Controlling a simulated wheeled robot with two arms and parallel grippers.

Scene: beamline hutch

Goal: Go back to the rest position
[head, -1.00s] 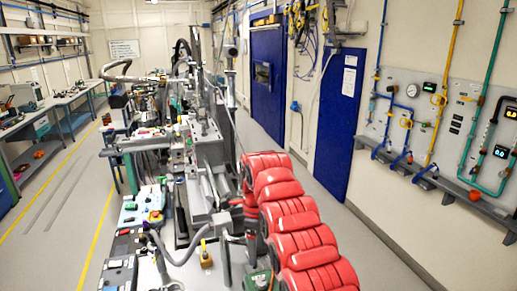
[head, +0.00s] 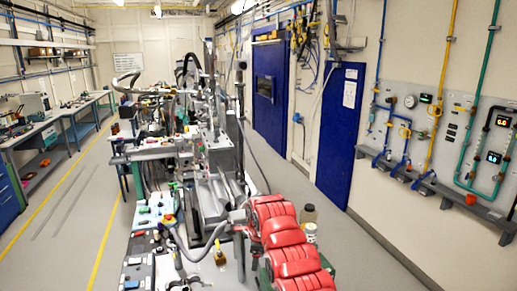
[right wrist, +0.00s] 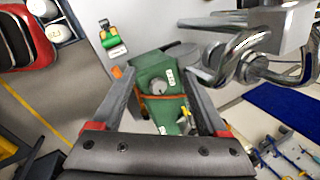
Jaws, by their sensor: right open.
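My red segmented right arm (head: 285,245) reaches in from the bottom of the head view, over the near right end of the crowded bench (head: 140,215). Its gripper is hard to make out there. In the right wrist view, my right gripper (right wrist: 153,73) is open, its two grey fingers spread apart. A green block-shaped device (right wrist: 160,95) with a grey knob and white labels shows between and beyond the fingers. I cannot tell how far it is from them. My left gripper is not in view.
Bottles (head: 308,214) stand just right of my arm. A grey hose (head: 195,248) curves left of it. Wall piping with a grey ledge (head: 440,190) runs along the right. Open floor (head: 75,225) lies left of the bench and right of it.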

